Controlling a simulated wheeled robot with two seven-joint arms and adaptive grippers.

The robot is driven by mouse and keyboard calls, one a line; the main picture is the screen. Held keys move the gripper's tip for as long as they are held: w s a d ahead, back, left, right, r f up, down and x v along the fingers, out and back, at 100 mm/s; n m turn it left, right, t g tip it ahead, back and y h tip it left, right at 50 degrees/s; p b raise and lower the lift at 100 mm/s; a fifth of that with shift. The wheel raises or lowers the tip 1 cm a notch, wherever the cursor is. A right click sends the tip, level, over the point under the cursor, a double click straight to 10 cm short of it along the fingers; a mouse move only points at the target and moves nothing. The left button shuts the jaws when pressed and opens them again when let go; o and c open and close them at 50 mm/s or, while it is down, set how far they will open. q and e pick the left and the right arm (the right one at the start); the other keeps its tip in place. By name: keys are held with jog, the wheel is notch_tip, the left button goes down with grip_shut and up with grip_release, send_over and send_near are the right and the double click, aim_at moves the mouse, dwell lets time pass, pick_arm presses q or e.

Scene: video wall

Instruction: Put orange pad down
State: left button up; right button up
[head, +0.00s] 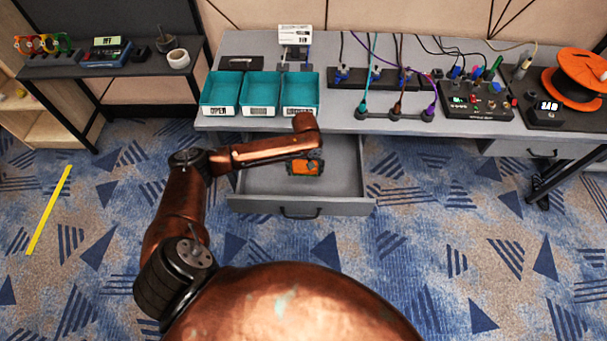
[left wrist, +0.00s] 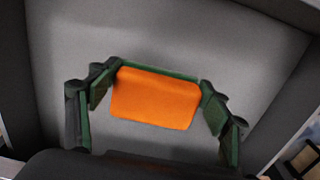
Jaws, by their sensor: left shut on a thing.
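The orange pad (head: 304,168) is over the open grey drawer (head: 345,185), inside its outline in the head view. In the left wrist view the orange pad (left wrist: 155,98) sits between the two green-lined fingers of my left gripper (left wrist: 160,79), with a thin green edge along its far side. My left gripper is shut on the pad. The grey drawer floor (left wrist: 215,45) shows beyond it. I cannot tell whether the pad touches the floor. In the head view my left gripper (head: 306,160) is small and partly hidden by its wrist. My right gripper is not in view.
The drawer looks otherwise empty. On the desk (head: 340,120) above it stand several teal bins (head: 262,90), a cable strip (head: 375,78), a switch box (head: 475,100) and an orange spool (head: 580,72). A dark side shelf (head: 115,68) stands at the left.

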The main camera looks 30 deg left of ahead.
aim_at(302, 170)
pick_arm(q)
jog(key=shift+w+a+f+b, duration=0.2)
jog(key=shift+w+a+f, duration=0.1)
jog(key=shift+a+f, duration=0.25)
jog(key=shift+w+a+f+b, duration=0.2)
jog(key=shift+w+a+f, duration=0.15)
jog(key=shift+f, duration=0.35)
notch_tip(302, 170, down, 4)
jog(key=shift+w+a+r+b, duration=0.15)
jog(key=shift+r+b, duration=0.1)
jog(key=shift+b, duration=0.3)
jog(key=shift+r, duration=0.1)
jog(key=o, duration=1)
